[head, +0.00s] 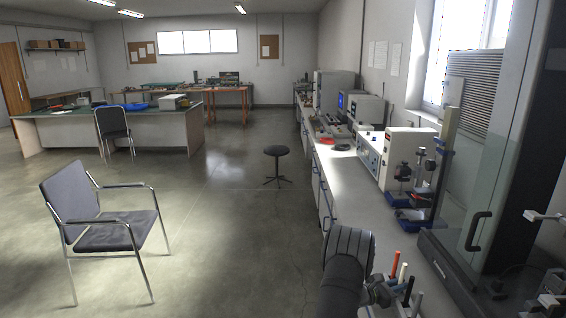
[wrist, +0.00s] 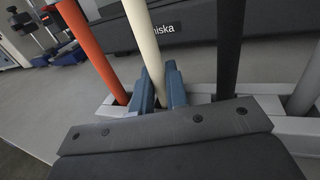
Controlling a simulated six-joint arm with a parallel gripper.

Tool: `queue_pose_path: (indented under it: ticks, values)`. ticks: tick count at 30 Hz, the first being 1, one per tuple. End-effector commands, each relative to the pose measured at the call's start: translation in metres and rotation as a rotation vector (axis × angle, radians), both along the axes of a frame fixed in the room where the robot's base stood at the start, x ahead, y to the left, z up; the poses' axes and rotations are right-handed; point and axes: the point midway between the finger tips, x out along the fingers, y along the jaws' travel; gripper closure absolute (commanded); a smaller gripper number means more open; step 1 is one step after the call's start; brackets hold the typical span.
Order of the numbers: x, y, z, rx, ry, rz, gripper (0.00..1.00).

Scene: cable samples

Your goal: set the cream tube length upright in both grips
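The cream tube (wrist: 143,35) rises between the two blue fingers of my gripper (wrist: 160,92) in the wrist view, and the fingers sit against it on both sides near its low part. Its lower end is hidden by the fingers and gripper body. It looks about upright, in line with the tubes beside it. In the head view the cream tube (head: 402,272) stands just right of my gripper (head: 385,293), whose fingers are too small there to make out. The pale holder (wrist: 268,103) runs behind the gripper, partly hidden.
An orange tube (wrist: 90,48) stands close left of the cream one. A black tube (wrist: 230,45) and a grey tube (wrist: 307,85) stand to the right. A dark block with lettering (wrist: 190,27) lies behind. Clamp stands (head: 425,180) are farther along the bench (head: 345,175).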

Motion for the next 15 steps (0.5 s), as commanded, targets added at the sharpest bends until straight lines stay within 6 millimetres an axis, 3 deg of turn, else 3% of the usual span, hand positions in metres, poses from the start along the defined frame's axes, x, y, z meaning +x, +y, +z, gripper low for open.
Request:
queue_pose_path:
  ticks: [15]
  values:
    - [0.000, 0.000, 0.016, -0.001, -0.001, 0.000, 1.00]
